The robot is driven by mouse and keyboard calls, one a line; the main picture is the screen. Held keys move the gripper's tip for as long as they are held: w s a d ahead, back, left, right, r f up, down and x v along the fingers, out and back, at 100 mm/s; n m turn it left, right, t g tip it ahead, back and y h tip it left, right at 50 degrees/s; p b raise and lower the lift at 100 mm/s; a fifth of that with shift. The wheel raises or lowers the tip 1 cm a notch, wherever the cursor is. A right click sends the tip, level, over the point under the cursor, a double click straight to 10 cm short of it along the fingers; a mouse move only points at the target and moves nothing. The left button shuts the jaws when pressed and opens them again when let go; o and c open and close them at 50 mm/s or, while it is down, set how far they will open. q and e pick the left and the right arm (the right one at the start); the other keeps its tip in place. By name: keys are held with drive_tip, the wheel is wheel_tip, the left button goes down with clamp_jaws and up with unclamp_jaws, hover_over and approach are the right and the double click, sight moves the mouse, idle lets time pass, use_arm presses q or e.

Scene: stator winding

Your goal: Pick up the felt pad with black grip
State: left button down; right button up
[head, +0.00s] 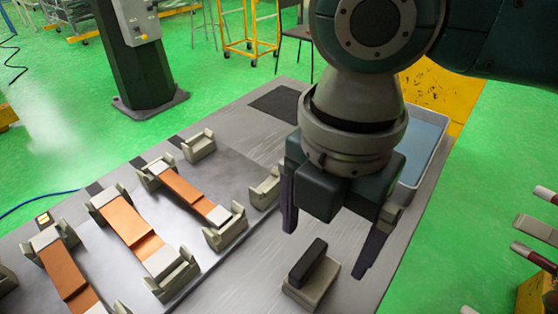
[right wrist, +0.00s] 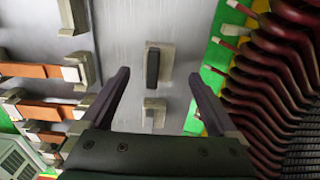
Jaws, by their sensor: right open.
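The felt pad (head: 322,284) is a pale beige block with a black grip (head: 308,262) along its top. It stands on the grey table, below my right gripper (head: 326,250) in the head view. That gripper is open and empty, with its fingers pointing down above the pad and apart from it. In the right wrist view the felt pad (right wrist: 166,62) and its black grip (right wrist: 152,67) lie ahead of the open fingers (right wrist: 159,75), within the gap between them. My left gripper is not in view.
Copper bars with pale ends (head: 125,218) rest across beige cradles (head: 226,230) on the table (head: 250,262), left of the pad. A tray with a blue inside (head: 430,135) is partly hidden behind my right gripper. Red-brown coils (right wrist: 255,95) show at right in the wrist view.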

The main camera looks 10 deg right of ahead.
sight(315, 261)
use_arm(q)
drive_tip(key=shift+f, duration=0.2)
use_arm(e)
drive_tip(key=f, duration=0.4)
drive_tip(key=shift+s+a+f, duration=0.15)
drive_tip(key=shift+a+f, duration=0.25)
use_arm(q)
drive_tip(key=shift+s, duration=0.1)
use_arm(e)
drive_tip(key=shift+f, duration=0.3)
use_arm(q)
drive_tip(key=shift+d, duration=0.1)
use_arm(e)
drive_tip(key=shift+c, duration=0.2)
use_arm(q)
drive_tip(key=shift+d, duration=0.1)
use_arm(e)
drive_tip(key=c, duration=1.5)
drive_tip(key=shift+o, duration=0.2)
drive_tip(key=shift+r, duration=0.15)
